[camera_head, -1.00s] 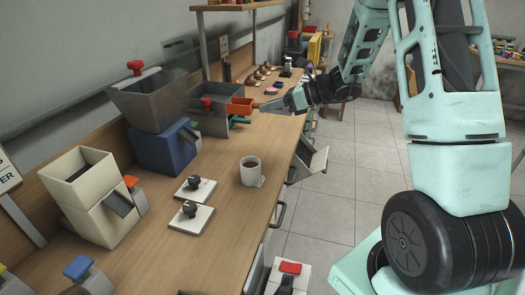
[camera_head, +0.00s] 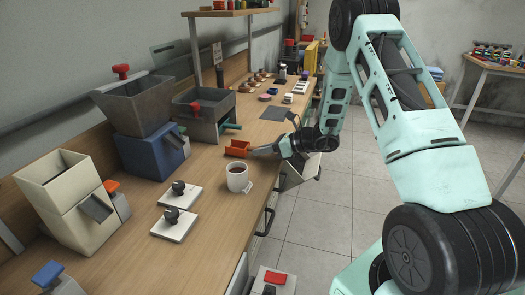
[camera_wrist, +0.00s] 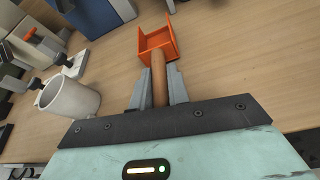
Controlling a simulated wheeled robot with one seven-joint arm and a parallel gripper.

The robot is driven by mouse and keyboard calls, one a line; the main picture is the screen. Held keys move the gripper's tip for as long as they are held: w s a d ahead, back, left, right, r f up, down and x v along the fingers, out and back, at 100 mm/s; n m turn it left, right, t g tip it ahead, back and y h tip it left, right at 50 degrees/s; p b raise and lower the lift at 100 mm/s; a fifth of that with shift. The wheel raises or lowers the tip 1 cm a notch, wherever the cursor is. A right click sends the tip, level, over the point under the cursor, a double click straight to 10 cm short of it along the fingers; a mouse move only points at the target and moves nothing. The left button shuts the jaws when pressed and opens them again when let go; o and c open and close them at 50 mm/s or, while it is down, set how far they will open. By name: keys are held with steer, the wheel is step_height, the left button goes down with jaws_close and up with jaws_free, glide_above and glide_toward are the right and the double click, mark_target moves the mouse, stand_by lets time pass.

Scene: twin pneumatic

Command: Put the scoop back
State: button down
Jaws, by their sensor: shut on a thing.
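The scoop has an orange square pan (camera_head: 237,148) and a wooden handle (camera_wrist: 159,80). My gripper (camera_head: 262,150) is shut on the handle, which lies between the two grey fingers in the wrist view (camera_wrist: 159,92). The pan points away from my gripper and is over the wooden bench, close to its top. I cannot tell whether the pan touches the bench. The pan looks empty in the wrist view.
A white mug (camera_head: 237,178) with dark liquid stands just in front of the scoop. Two white plates with black knobs (camera_head: 178,190) lie left of it. A grey bin (camera_head: 203,115), a blue-based hopper (camera_head: 150,150) and a cream hopper (camera_head: 70,195) line the wall. A dark mat (camera_head: 279,113) lies farther back.

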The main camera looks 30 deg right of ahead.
steer(key=shift+f, duration=0.2)
steer(key=shift+f, duration=0.15)
steer(key=c, duration=1.3)
jaws_free()
steer(key=shift+c, duration=0.2)
